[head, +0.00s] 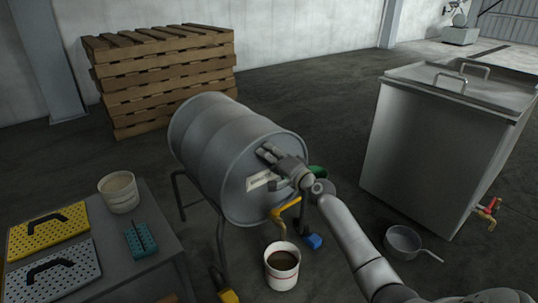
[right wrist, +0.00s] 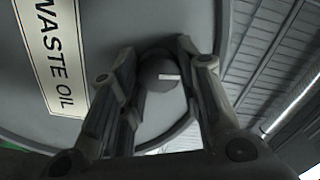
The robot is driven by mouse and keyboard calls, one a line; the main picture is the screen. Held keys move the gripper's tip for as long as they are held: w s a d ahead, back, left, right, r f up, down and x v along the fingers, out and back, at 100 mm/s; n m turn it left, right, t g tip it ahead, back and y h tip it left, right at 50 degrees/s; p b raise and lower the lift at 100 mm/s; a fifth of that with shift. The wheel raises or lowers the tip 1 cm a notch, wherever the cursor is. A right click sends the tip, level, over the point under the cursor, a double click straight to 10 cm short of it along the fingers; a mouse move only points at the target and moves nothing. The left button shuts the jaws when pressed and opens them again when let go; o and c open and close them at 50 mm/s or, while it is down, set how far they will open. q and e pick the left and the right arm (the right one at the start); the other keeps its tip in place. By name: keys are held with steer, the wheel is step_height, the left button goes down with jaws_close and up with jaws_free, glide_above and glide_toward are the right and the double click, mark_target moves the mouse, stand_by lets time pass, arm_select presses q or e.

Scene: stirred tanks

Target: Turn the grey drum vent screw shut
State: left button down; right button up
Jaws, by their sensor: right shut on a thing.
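The grey drum (head: 215,140) lies on its side on a dark stand, its round end facing me. My right gripper (head: 266,152) is at the upper part of that end. In the right wrist view the vent screw (right wrist: 160,74) is a round grey knob with a short white mark, lying roughly level. The fingers of my right gripper (right wrist: 157,55) are shut on it, one on each side. In the head view the gripper hides the screw. A white "WASTE OIL" label (right wrist: 52,50) is beside it. My left gripper is not in view.
A yellow tap (head: 284,209) sits low on the drum above a white bucket (head: 282,283) with dark liquid. A table (head: 152,272) with trays and a tub stands left. A large metal tank (head: 425,150) and a pan (head: 402,240) are right. Pallets (head: 165,85) stand behind.

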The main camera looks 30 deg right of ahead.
steer(key=shift+m, duration=0.9)
steer(key=o, duration=1)
steer(key=shift+d, duration=0.1)
steer(key=shift+s, duration=0.15)
steer(key=s, duration=0.7)
steer(key=s+d, duration=0.1)
steer(key=s, duration=0.3)
steer(key=shift+s, duration=0.35)
steer(key=shift+a, duration=0.15)
